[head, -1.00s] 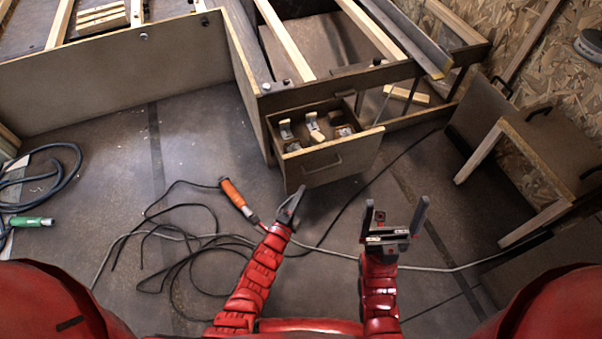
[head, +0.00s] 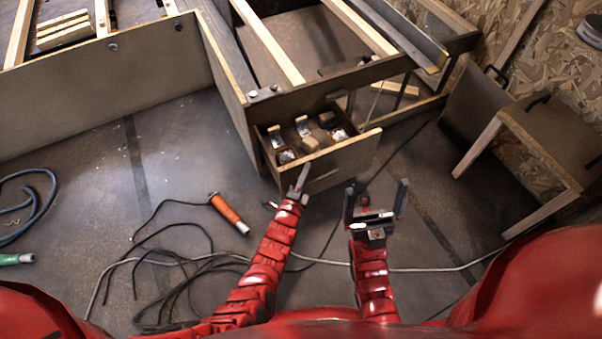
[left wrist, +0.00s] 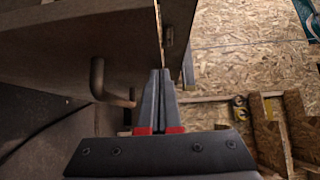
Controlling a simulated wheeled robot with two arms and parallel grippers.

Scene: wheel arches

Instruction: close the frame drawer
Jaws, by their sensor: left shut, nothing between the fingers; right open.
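The frame drawer (head: 351,160) stands partly open under the near corner of the wooden frame (head: 310,91). Several small blocks and fittings lie inside it. Its dark handle (head: 324,176) is on the front panel and partly hard to see; a bar handle also shows in the left wrist view (left wrist: 98,82). My left gripper (head: 304,170) is shut and empty, its tips over the left part of the drawer front in the head view. I cannot tell whether they touch it. In the left wrist view the shut fingers (left wrist: 158,76) point along the panel edge. My right gripper (head: 376,196) is open and empty, right of the drawer front.
An orange-handled tool (head: 228,213) and loose dark cables (head: 190,260) lie on the floor to the left. A wooden cabinet-like piece (head: 545,140) stands at the right by the chipboard wall.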

